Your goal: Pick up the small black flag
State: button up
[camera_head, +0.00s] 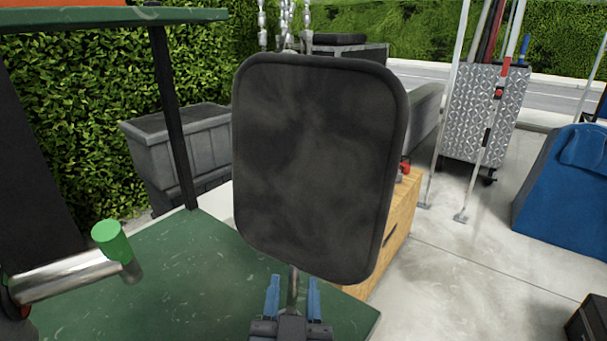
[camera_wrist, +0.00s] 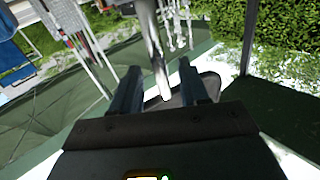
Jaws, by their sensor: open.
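The small black flag (camera_head: 318,165) is a dark rounded panel, standing nearly upright and leaning slightly in the head view. A short metal rod (camera_head: 293,288) comes down from its lower edge. My gripper (camera_head: 293,281) is below the panel, its two blue-grey fingers on either side of the rod. The wrist view shows the rod (camera_wrist: 153,45) between the open fingers (camera_wrist: 160,68), with a gap on each side. The rod's lower end is hidden behind my gripper in the head view. A dark shape behind the right finger in the wrist view may be the panel.
A green shelf (camera_head: 180,265) lies below, with a dark post (camera_head: 172,115) and an upper green shelf (camera_head: 110,17). A silver tube with a green end (camera_head: 112,240) is at left. Chains hang behind the flag. A wooden box (camera_head: 400,225) and blue bag (camera_head: 570,185) are right.

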jog(key=shift+w, duration=1.05)
grip_shut()
